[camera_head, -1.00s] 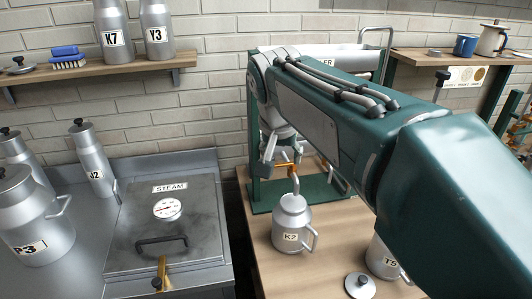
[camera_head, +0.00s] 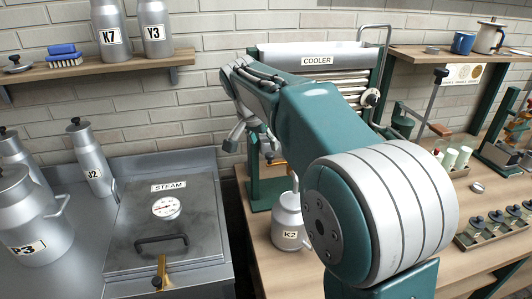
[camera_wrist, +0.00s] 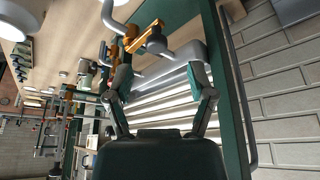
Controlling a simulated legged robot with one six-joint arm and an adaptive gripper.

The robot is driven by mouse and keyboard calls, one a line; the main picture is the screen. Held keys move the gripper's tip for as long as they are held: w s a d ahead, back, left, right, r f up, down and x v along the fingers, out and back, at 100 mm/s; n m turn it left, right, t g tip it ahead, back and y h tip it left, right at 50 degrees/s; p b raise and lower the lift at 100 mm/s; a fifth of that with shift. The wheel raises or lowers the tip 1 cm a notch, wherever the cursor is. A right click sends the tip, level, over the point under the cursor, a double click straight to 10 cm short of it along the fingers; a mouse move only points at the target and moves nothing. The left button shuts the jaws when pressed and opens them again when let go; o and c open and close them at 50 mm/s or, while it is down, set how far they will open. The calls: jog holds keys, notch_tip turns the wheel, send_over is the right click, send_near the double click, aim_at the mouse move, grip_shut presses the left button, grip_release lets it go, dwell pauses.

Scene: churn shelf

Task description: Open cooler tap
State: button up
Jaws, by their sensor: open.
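The cooler (camera_head: 268,55) is a green-framed metal unit with ribbed tubes, which fill the middle of the wrist view (camera_wrist: 165,95). Its brass tap (camera_head: 277,162) is low at its left, partly hidden by my arm. In the wrist view the tap's orange handle (camera_wrist: 148,37) lies beyond my fingertips, apart from them. My gripper (camera_head: 252,140) is open and empty at the cooler's left side, left of and above the tap. Its two spread fingers show in the wrist view (camera_wrist: 158,72). Metal can K2 (camera_head: 286,222) stands upright on the table below the tap.
The steam box (camera_head: 195,220) and can P3 (camera_head: 28,225) stand on the left counter. Cans K7 (camera_head: 110,25) and Y3 (camera_head: 157,30) stand on the left shelf. My arm crosses above the wooden table (camera_head: 460,195), which holds small items at right.

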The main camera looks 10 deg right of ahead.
aim_at(269, 154)
jog(key=x, duration=0.4)
jog(key=shift+d, duration=0.45)
jog(key=shift+w+f, duration=0.1)
jog(key=shift+f, duration=0.25)
jog(key=shift+a, duration=0.35)
jog(key=shift+c, duration=0.6)
jog(key=shift+d, duration=0.25)
grip_shut()
